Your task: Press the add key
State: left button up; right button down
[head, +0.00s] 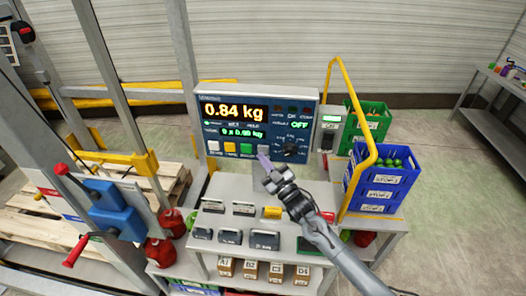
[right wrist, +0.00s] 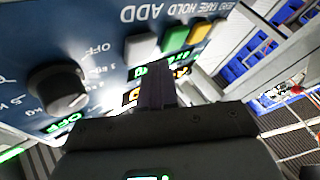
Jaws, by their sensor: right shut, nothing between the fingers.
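The control panel (head: 283,99) shows 0.84 kg on its large display (head: 233,111). Its lower row has white, yellow and green keys, with the pale add key at the right end. In the right wrist view the panel appears upside down, and the grey-white add key (right wrist: 141,46) stands beside the green key (right wrist: 175,38) near the ADD label. My right gripper (head: 265,160) is shut and empty, its purple fingertips close to the add key. The fingers (right wrist: 153,88) also show in the wrist view; I cannot tell whether they touch the key. My left gripper is not in view.
A black knob (head: 290,149) is right of the keys and also shows in the wrist view (right wrist: 57,90). A yellow rail (head: 352,90) and blue crate (head: 379,183) stand to the right. A blue-and-red device (head: 117,212) is at left. Small items cover the shelf below.

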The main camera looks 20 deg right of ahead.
dwell(0.5)
jog(key=shift+w+d, duration=0.1)
jog(key=shift+w, duration=0.05)
jog(key=shift+w+d+b, duration=0.1)
jog(key=shift+w+b, duration=0.15)
jog(key=shift+b, duration=0.15)
